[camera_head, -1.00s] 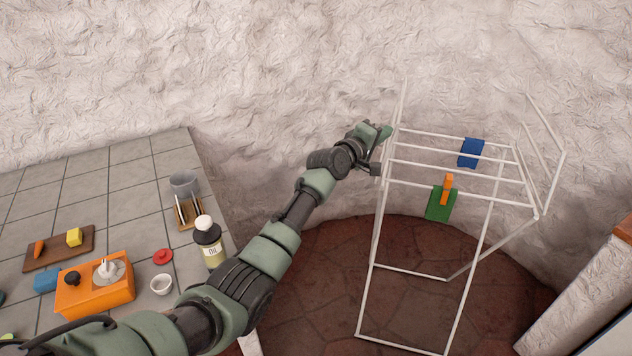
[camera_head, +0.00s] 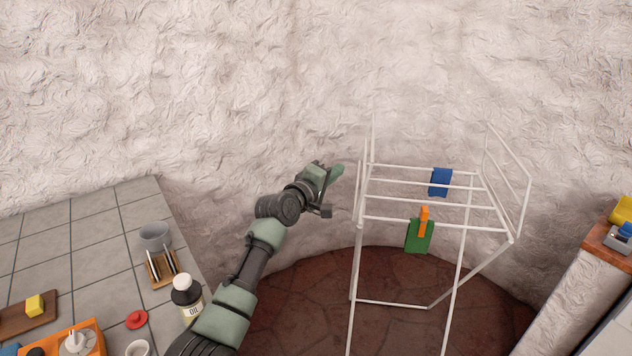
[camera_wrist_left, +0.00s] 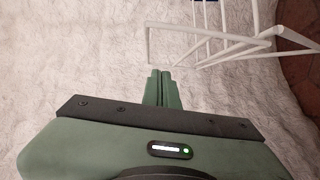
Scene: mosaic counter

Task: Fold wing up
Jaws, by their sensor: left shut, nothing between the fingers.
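A white wire drying rack (camera_head: 410,216) stands on the floor right of my arm. Its left wing (camera_head: 372,140) shows nearly edge-on and points up at the rack's left end. Its right wing (camera_head: 522,165) also slants upward. A blue cloth (camera_head: 440,182) and a green cloth (camera_head: 419,238) with an orange piece hang on the bars. My left gripper (camera_head: 338,170) is shut and empty, just left of the left wing, with a gap between them. In the left wrist view its green fingers (camera_wrist_left: 161,74) are together, near white rack bars (camera_wrist_left: 205,45). My right gripper is out of view.
A tiled counter (camera_head: 85,235) at left holds an oil bottle (camera_head: 187,298), a grey cup (camera_head: 154,237) and a red lid (camera_head: 137,319). A rough wall (camera_head: 270,80) stands behind. Another counter edge (camera_head: 600,238) is at right. Floor beneath the rack is clear.

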